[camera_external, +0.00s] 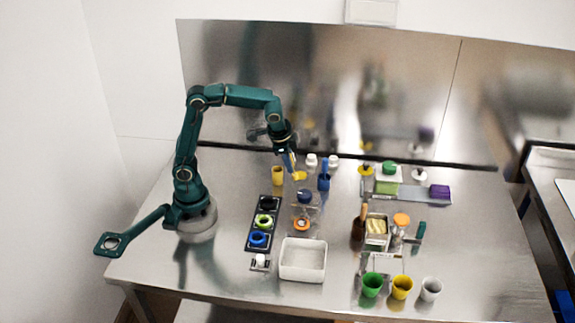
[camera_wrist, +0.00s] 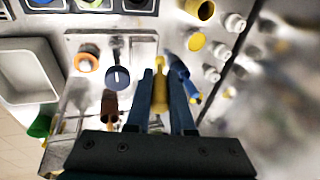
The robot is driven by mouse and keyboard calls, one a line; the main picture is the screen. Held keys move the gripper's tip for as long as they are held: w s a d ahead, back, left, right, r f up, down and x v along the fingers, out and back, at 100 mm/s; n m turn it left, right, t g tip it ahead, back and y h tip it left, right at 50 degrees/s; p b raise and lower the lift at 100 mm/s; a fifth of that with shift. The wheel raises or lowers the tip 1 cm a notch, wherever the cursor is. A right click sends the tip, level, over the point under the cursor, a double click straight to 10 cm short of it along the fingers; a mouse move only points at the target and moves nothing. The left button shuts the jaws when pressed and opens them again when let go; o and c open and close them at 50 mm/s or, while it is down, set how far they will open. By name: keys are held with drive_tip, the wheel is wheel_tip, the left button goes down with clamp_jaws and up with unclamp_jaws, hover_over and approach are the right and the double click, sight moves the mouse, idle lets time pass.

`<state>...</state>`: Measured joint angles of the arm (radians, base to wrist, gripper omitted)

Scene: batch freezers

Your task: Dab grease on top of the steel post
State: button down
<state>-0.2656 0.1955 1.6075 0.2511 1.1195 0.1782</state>
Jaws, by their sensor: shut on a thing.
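My gripper (camera_external: 292,165) is above the back middle of the bench, pointing down. In the wrist view its fingers (camera_wrist: 161,98) are shut on a slim yellow tool (camera_wrist: 160,92); its yellow end (camera_external: 299,176) shows below the fingers in the external view. The tool appears held above the bench. A metal plate fixture carries a dark blue knob (camera_external: 305,196) and an orange ring (camera_external: 301,223), in front of my gripper. I cannot pick out the steel post with certainty, nor see any grease.
A black tray (camera_external: 249,238) with coloured rings and a white bin (camera_external: 303,274) stand in front. A yellow cup (camera_external: 278,175) and a blue holder (camera_external: 324,183) flank my gripper. White bottles (camera_external: 311,160) stand behind. Containers and cups (camera_external: 402,287) crowd the right.

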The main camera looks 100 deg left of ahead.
drive_tip(key=shift+d+r, duration=1.95)
drive_tip(key=shift+d, duration=3.1)
drive_tip(key=w+d+f, duration=0.3)
drive_tip(key=f, duration=0.4)
drive_tip(key=shift+w, duration=0.3)
drive_tip(key=shift+f, duration=0.7)
wheel_tip(320, 180, up, 7)
